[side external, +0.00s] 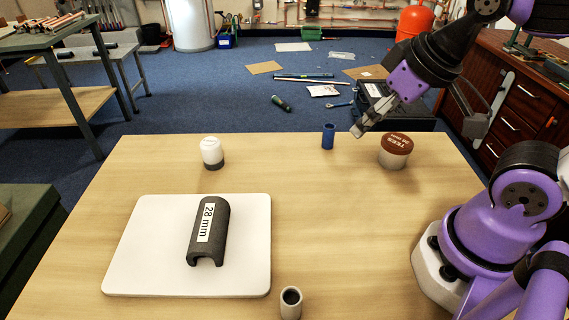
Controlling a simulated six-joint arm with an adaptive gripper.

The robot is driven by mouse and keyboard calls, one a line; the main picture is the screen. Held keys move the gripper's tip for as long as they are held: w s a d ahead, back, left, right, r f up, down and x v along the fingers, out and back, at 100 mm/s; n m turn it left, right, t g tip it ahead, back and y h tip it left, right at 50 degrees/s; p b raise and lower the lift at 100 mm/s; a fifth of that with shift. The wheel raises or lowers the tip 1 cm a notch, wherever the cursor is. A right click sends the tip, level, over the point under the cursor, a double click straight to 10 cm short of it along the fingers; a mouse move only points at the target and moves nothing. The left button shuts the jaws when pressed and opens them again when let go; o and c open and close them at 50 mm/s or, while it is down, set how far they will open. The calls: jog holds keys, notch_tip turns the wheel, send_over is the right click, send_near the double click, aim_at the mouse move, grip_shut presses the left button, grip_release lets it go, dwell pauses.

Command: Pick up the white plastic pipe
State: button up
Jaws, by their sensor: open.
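A short off-white pipe piece (291,306), likely the white plastic pipe, stands upright near the front edge of the table. Its dark open bore faces up, and its lower end is close to the bottom of the picture. My gripper (358,131) is open and empty. It hangs above the far right part of the table, between a blue pipe piece and a brown-lidded tub, well away from the off-white pipe. The fingers are small in this view, and the gap between them is hard to see.
A white board (130,270) carries a dark grey "28 mm" pipe sleeve (207,245). A white container with a dark base (212,153), the blue pipe piece (328,137) and the brown-lidded tub (395,151) stand along the back. The table's middle (330,220) is clear.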

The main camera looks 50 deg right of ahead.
jog(key=m+g, duration=0.5)
jog(key=g, duration=0.1)
send_over(291, 296)
jog(key=w, duration=0.1)
notch_tip(291, 296, down, 6)
jog(key=shift+f, duration=0.25)
notch_tip(291, 296, down, 5)
jog(key=shift+s+a+r, duration=0.1)
jog(key=shift+s+r, duration=0.05)
jog(key=f, duration=0.5)
jog(key=shift+s+f, duration=0.3)
jog(key=shift+f, duration=0.05)
jog(key=c, duration=1)
